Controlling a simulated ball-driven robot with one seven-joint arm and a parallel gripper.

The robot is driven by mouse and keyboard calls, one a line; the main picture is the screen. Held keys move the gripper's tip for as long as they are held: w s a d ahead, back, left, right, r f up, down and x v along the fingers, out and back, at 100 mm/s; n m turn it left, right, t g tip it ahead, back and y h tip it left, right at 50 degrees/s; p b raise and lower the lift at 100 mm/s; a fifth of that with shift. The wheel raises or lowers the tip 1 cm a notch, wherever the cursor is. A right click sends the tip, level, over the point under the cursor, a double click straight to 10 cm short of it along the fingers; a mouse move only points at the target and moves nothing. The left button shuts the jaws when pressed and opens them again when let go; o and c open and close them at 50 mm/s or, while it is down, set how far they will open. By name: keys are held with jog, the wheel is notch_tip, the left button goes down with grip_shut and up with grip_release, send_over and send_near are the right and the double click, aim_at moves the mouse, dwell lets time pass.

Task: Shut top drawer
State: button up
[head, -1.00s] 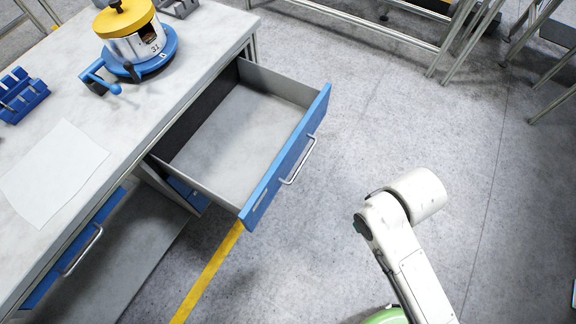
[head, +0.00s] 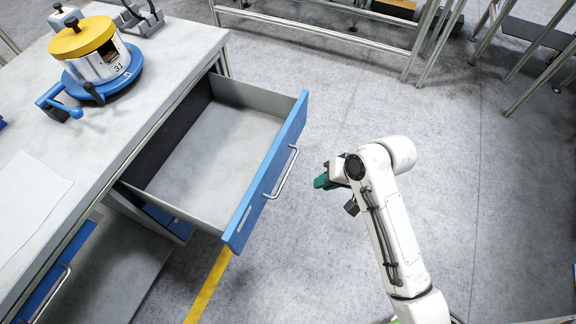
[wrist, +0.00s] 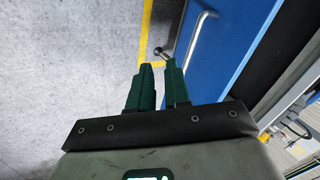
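The top drawer (head: 262,185) with a blue front is pulled far out of the workbench, and its grey tray is empty. Its silver bar handle (head: 286,173) faces right, towards my arm. My gripper (head: 320,182), with dark green fingers, is a little right of the handle and apart from it in the head view. In the wrist view, the two fingers of my gripper (wrist: 159,66) point towards the handle (wrist: 190,44) and the blue drawer front (wrist: 228,45). A narrow gap shows between the fingers, with nothing held.
The workbench top (head: 165,75) carries a yellow-lidded metal pot on a blue base (head: 95,65) and a white sheet (head: 30,205). A lower blue drawer (head: 55,270) is at the left. Metal frames (head: 330,30) stand at the back.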

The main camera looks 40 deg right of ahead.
jog(key=w+d+m+t, duration=0.1)
jog(key=w, duration=0.1)
jog(key=w+d+m+t+y+b, duration=0.1)
jog(key=w+m, duration=0.1)
jog(key=w, duration=0.1)
jog(key=w+d+m+t+b, duration=0.1)
jog(key=w+d, duration=0.1)
jog(key=w, duration=0.1)
jog(key=shift+w+r, duration=0.15)
jog(key=shift+r, duration=0.1)
grip_shut()
jog(key=x, duration=0.9)
jog(key=shift+w+a+f+b, duration=0.2)
jog(key=shift+a+b, duration=0.1)
jog(key=shift+b, duration=0.1)
